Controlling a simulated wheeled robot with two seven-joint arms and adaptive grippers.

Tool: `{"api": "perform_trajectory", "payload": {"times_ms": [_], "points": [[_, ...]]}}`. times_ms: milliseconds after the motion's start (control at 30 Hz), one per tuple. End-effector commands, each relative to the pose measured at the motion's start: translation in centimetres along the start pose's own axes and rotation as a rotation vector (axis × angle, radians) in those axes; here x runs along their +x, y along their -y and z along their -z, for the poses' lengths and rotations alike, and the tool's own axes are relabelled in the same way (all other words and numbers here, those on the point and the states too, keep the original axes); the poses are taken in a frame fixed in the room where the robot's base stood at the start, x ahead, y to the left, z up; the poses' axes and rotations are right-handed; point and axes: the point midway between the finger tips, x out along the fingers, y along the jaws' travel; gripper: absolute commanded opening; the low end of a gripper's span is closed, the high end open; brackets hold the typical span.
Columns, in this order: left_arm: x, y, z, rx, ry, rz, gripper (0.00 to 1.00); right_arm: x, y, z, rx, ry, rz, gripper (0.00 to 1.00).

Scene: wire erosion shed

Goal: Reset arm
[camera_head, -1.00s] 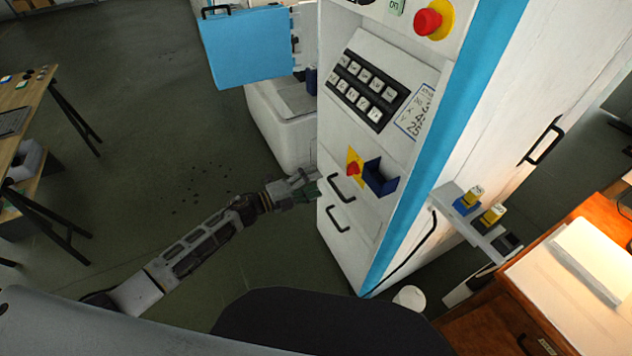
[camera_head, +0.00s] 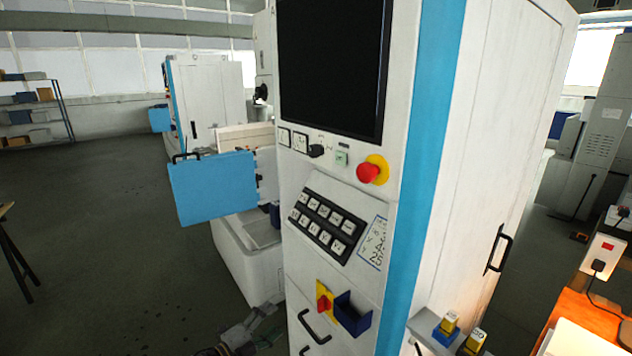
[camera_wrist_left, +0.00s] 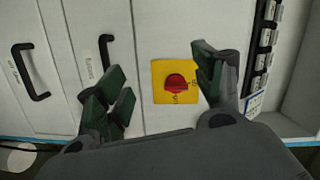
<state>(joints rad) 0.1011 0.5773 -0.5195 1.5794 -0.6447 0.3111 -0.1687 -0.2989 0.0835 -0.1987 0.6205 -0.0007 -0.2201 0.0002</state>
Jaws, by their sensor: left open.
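My left gripper (camera_wrist_left: 160,90) is open in the left wrist view, with nothing between its fingers. It faces the white cabinet front, where a red rotary switch (camera_wrist_left: 177,83) on a yellow plate shows between the fingertips; I cannot tell whether they touch the front. In the head view my left gripper (camera_head: 262,322) is at the bottom edge, left of the cabinet's lower front. The switch (camera_head: 324,299) also shows there, beside a dark blue holder (camera_head: 352,313). My right gripper is in neither view.
The white machine cabinet (camera_head: 460,180) has a dark screen (camera_head: 332,62), a keypad (camera_head: 327,222) and a red emergency button (camera_head: 369,173). A blue door panel (camera_head: 213,188) stands out at its left. An orange-brown bench (camera_head: 590,318) is at the lower right. Open floor lies left.

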Motion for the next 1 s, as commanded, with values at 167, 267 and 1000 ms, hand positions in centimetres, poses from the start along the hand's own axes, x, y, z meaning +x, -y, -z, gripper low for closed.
{"api": "perform_trajectory", "payload": {"times_ms": [167, 267, 1000], "points": [[-1.6, -3.4, -6.0, -0.139, 0.173, -0.043, 0.68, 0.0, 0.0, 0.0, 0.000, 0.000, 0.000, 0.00], [-3.1, -5.4, -9.6, -0.216, 0.276, -0.064, 0.68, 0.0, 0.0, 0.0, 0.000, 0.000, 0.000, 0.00], [-21.3, -29.1, -22.8, -0.830, 1.008, -0.202, 0.68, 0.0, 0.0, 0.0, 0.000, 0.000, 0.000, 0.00]]}}
